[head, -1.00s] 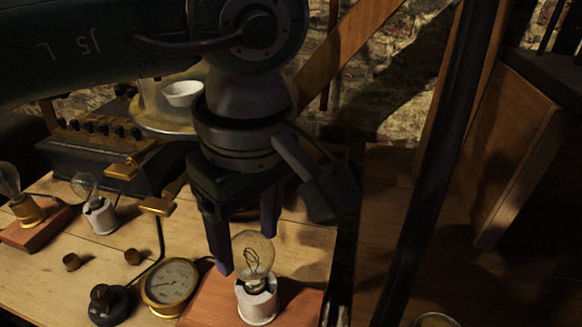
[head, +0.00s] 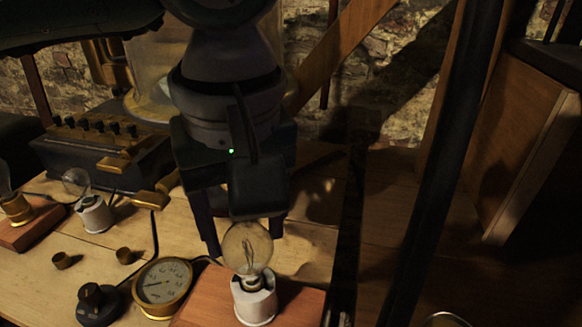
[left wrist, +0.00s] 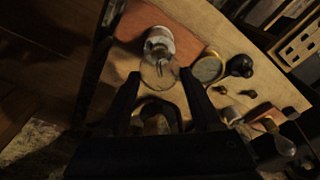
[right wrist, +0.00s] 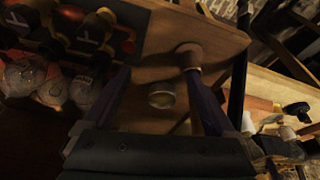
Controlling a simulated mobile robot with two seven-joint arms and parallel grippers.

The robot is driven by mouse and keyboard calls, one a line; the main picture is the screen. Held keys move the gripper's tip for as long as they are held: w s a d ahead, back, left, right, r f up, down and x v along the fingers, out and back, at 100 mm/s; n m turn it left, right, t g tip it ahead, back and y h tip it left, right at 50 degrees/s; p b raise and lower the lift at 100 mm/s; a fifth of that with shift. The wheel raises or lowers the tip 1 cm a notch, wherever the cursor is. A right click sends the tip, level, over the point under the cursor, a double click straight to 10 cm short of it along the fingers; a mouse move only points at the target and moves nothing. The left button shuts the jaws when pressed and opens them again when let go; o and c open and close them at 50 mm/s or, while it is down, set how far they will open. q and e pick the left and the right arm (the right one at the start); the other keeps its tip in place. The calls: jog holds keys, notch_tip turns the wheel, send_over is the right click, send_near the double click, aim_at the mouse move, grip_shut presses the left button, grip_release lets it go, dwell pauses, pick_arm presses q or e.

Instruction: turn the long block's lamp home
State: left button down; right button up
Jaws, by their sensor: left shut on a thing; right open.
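A clear glass lamp (head: 246,246) stands upright in a white socket (head: 255,302) on a reddish wooden block (head: 205,308). My left gripper (head: 244,242) is above it, fingers pointing down, with one finger on each side of the glass. It is shut on the lamp. The left wrist view shows the lamp's glass (left wrist: 158,74) between the fingertips, and the socket (left wrist: 159,42) beyond. How far the lamp's base sits in the socket is hard to tell. My right gripper (right wrist: 158,72) is open and empty, seen only in the right wrist view.
A brass dial gauge (head: 162,283) and a black knob (head: 98,303) stand left of the block. Another lamp in a white socket (head: 94,214) and a smaller reddish block (head: 30,232) stand further left. A round pale thing (right wrist: 162,96) lies beyond my right fingers.

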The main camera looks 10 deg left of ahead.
pick_arm(q)
jog(key=m+b, duration=0.2)
jog(key=m, duration=0.1)
jog(key=shift+f+m+b, duration=0.15)
jog(key=shift+m+b, duration=0.2)
jog(key=shift+m, duration=0.05)
pick_arm(e)
notch_tip(320, 180, down, 3)
jog(key=shift+f, duration=0.1)
pick_arm(q)
jog(key=shift+m+h, duration=0.3)
pick_arm(e)
jog(key=shift+f, duration=0.1)
